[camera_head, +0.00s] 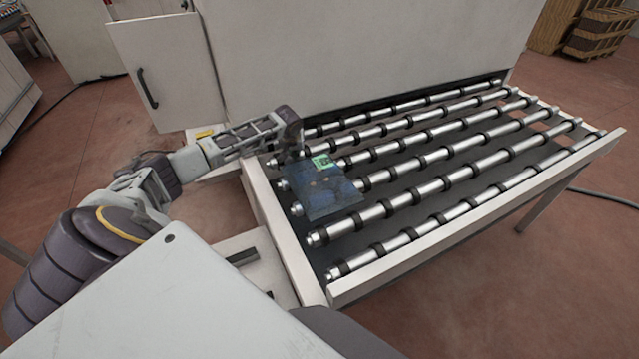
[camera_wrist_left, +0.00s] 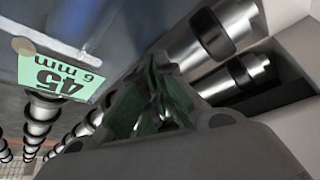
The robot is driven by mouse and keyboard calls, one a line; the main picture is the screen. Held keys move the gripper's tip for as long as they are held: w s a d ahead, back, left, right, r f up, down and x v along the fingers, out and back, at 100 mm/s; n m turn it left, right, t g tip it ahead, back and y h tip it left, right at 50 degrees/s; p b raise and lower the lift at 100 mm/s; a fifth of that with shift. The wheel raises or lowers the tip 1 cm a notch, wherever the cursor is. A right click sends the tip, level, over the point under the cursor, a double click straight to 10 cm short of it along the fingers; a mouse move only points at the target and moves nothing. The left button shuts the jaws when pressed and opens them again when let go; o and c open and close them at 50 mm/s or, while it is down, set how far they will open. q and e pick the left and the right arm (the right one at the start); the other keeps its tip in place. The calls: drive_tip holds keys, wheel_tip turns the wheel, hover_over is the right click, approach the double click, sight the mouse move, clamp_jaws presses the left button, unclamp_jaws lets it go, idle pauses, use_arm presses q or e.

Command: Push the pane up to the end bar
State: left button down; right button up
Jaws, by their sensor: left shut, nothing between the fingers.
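The pane (camera_head: 325,195) is a dark blue, nearly square sheet lying flat on the rollers near the left end of the conveyor. A green label (camera_head: 322,161) sits at its far edge and reads "45 6 mm" in the left wrist view (camera_wrist_left: 57,75). My left gripper (camera_head: 291,155) is shut and empty, low at the pane's far left corner. In the left wrist view its closed fingertips (camera_wrist_left: 158,80) are beside the pane (camera_wrist_left: 110,22); contact cannot be told. The end bar appears to be the pale rail (camera_head: 480,213) along the near side, with rollers between. My right gripper is out of view.
Several steel rollers with black rings (camera_head: 440,155) run across the table, bare to the right of the pane. A pale side rail (camera_head: 277,225) bounds the left end. The large machine housing (camera_head: 360,50) stands behind, with an open door (camera_head: 165,75) at left.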

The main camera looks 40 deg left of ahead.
sight(302, 165)
use_arm(q)
drive_tip(key=shift+s+d, duration=0.25)
drive_tip(key=shift+d, duration=0.2)
drive_tip(key=shift+s+d+f+p, duration=0.15)
drive_tip(key=shift+s+d+p, duration=0.25)
drive_tip(key=shift+d, duration=0.3)
drive_tip(key=shift+s+d+f+p, duration=0.15)
drive_tip(key=shift+s+d+p, duration=0.15)
drive_tip(key=shift+d, duration=0.35)
drive_tip(key=shift+s+d, duration=0.35)
drive_tip(key=shift+d, duration=0.25)
drive_tip(key=shift+s+d, duration=0.3)
drive_tip(key=shift+d, duration=0.3)
drive_tip(key=shift+w+a, duration=0.1)
drive_tip(key=shift+a, duration=0.15)
drive_tip(key=shift+w+a+r, duration=0.15)
drive_tip(key=shift+w+a, duration=0.3)
drive_tip(key=shift+a, duration=0.35)
drive_tip(key=shift+w+a+r, duration=0.15)
drive_tip(key=shift+w+a, duration=0.3)
drive_tip(key=shift+a, duration=0.35)
drive_tip(key=shift+r, duration=0.1)
wheel_tip(302, 165, up, 8)
idle(1.1)
idle(0.6)
